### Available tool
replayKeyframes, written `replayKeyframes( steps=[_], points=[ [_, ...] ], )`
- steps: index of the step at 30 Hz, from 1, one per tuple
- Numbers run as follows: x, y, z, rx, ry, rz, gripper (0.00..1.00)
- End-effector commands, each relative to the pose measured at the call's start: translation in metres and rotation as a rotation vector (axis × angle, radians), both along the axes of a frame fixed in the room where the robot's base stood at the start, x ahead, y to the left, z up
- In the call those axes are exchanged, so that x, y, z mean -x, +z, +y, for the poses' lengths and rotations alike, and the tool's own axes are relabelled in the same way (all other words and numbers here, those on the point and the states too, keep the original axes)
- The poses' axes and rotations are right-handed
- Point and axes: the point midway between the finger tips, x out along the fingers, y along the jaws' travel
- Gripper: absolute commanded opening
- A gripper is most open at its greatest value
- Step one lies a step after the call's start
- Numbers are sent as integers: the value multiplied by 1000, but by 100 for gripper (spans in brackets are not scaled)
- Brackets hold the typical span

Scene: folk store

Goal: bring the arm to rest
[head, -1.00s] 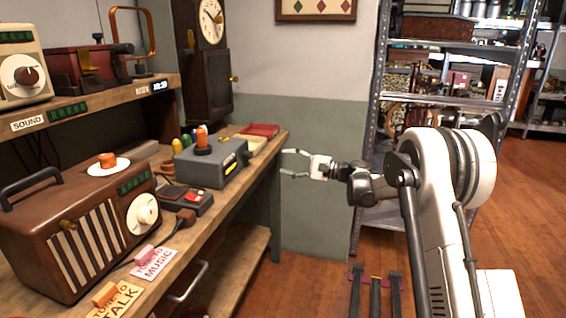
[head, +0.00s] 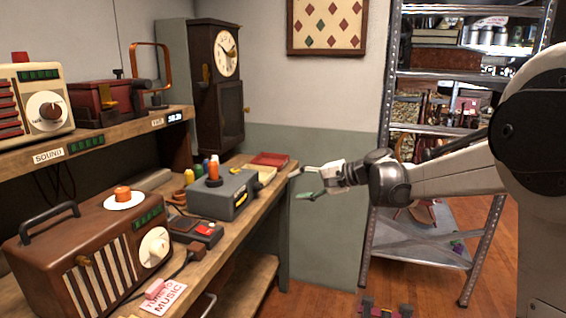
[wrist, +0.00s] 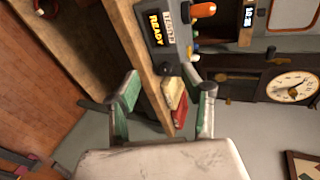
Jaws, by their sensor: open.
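My gripper (head: 308,182) is open and empty in the head view. It hangs in the air just off the right end of the wooden bench (head: 226,238). In the wrist view its two green-padded fingers (wrist: 162,112) stand wide apart, with the bench edge and a red book or box (wrist: 181,110) behind the gap. My white arm reaches in from the right of the head view.
The bench holds a brown radio (head: 95,254), a grey box (head: 222,194) with an orange knob and a red flat item (head: 269,159). A tall clock (head: 216,85) stands behind. A metal shelf (head: 430,235) is at the right.

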Motion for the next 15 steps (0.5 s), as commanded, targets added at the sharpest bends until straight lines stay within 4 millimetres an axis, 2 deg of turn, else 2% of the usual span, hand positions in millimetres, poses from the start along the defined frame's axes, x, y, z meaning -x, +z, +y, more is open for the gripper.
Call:
replayKeyframes(
  steps=[1,6,15],
  points=[
    [15,8,-1,37,-2,-6,43],
    [60,22,-10,175,-8,-32,43],
    [144,35,-33,420,-9,-84,43]
  ],
)
